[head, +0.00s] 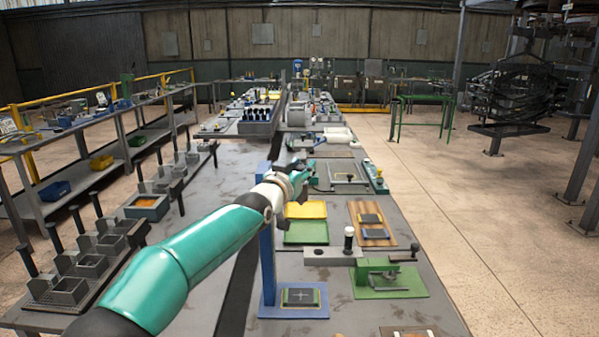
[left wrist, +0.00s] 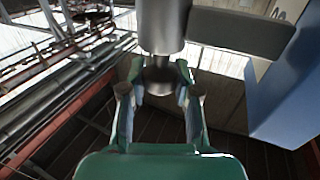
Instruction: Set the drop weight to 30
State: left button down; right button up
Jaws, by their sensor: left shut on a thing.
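The drop-weight stand has a tall blue column (head: 267,250) and a square base plate with a cross mark (head: 301,297). The blue column also shows at the right of the left wrist view (left wrist: 290,100). My left gripper (head: 303,178) is high by the upper part of the column. In the left wrist view, its fingers (left wrist: 160,88) are shut around the narrow end of a grey cylindrical weight (left wrist: 163,25). A grey bracket (left wrist: 240,30) runs from beside the weight toward the column. No scale marks or numbers can be read. My right gripper is not in view.
On the bench around the stand are a yellow tray (head: 306,210), a green tray (head: 306,233), a wooden board (head: 372,222) and a green fixture (head: 390,281). Posts and boxes (head: 75,263) line the left bench. The floor at right is open.

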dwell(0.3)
pick_arm(q)
jog(key=c, duration=0.8)
grip_release()
jog(key=shift+s, duration=0.1)
jog(key=v, duration=1.1)
jog(key=shift+s+a, duration=0.15)
jog(key=shift+s, duration=0.15)
jog(key=shift+f, duration=0.15)
